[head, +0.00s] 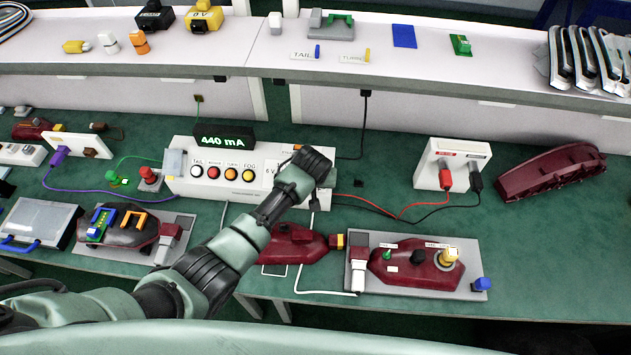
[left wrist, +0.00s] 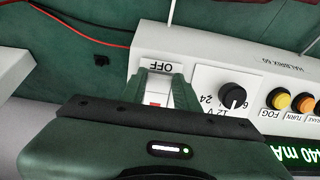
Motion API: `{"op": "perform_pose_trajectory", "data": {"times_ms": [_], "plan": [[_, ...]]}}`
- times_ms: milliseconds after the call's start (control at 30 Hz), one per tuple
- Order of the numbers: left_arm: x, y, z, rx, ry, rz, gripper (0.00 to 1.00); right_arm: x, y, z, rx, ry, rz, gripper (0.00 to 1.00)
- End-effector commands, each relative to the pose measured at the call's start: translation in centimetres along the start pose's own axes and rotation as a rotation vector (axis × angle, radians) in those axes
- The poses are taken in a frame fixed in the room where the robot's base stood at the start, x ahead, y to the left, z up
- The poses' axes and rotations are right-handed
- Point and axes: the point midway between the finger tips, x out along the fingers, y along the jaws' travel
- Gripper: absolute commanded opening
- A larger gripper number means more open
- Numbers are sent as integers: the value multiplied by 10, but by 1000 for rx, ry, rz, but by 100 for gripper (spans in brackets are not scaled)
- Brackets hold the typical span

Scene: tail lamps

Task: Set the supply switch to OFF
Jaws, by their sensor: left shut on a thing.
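The white supply box (head: 228,178) stands on the green bench in the head view, with a row of buttons and a lit 440 mA display (head: 224,137). My left gripper (head: 318,166) is at its right end and hides the switch there. In the left wrist view the box is upside down. My left gripper (left wrist: 163,92) is shut on the supply switch (left wrist: 156,99), whose red and white part shows between the fingers. The OFF label (left wrist: 166,63) lies just beyond the fingertips. The switch's exact position is hard to tell. My right gripper is not in view.
A black voltage knob (left wrist: 232,95) sits beside the fingers. Red and black leads run to a white socket box (head: 433,160). Lamp fixtures, including a dark red one on a grey plate (head: 475,290), stand in front. A shelf (head: 400,75) crosses behind.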

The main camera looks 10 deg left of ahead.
Motion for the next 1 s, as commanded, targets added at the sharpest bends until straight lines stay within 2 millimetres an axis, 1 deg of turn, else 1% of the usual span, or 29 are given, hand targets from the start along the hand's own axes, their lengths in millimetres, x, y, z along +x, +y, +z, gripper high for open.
{"op": "perform_pose_trajectory", "data": {"times_ms": [100,233,333,567,600,667,1000], "plan": [[4,-1,8,0,93,0,0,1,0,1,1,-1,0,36],[7,0,9,0,183,1,0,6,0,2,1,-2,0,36],[6,0,8,1,210,1,0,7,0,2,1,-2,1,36],[5,0,7,2,210,1,0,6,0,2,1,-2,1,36],[5,0,7,2,210,1,36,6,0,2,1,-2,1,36],[5,0,7,1,210,1,53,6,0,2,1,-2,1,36],[4,0,8,1,209,1,53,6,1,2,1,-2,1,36]]}}
